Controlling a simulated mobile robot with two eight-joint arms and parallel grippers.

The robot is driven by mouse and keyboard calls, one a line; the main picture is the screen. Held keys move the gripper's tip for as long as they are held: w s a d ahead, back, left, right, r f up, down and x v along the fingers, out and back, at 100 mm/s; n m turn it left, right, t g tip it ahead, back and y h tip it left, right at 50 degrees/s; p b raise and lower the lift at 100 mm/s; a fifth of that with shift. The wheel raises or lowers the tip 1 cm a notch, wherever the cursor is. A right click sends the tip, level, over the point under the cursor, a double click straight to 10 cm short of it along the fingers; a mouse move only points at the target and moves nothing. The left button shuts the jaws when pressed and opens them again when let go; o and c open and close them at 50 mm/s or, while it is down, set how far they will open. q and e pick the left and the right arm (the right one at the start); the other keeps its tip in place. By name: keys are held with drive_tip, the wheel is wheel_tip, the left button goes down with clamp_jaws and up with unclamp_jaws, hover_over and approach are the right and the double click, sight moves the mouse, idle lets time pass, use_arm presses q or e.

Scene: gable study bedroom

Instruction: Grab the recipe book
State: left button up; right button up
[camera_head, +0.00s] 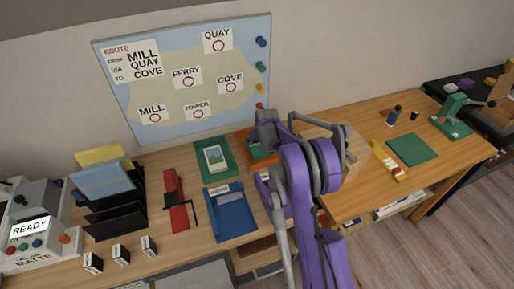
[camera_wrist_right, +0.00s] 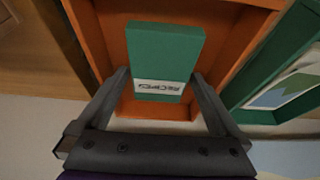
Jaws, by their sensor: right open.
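The recipe book (camera_wrist_right: 165,48) is green with a white label whose upside-down lettering appears to read "RECIPE". It lies in an orange tray (camera_wrist_right: 225,50) in the right wrist view. My right gripper (camera_wrist_right: 160,76) is open, with one finger on each side of the book near its labelled end. Whether the fingers touch it is unclear. In the head view, a green piece of the book (camera_head: 262,151) shows in the orange tray (camera_head: 243,136), partly hidden by my purple right arm. My left gripper is not in view.
Left of the orange tray is a green tray (camera_head: 201,148) with a picture card. A blue tray (camera_head: 233,226) stands in front. A wooden block (camera_head: 357,157) is to the right. The map board (camera_head: 120,85) rises behind the desk.

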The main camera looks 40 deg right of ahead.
drive_tip(key=c, duration=1.1)
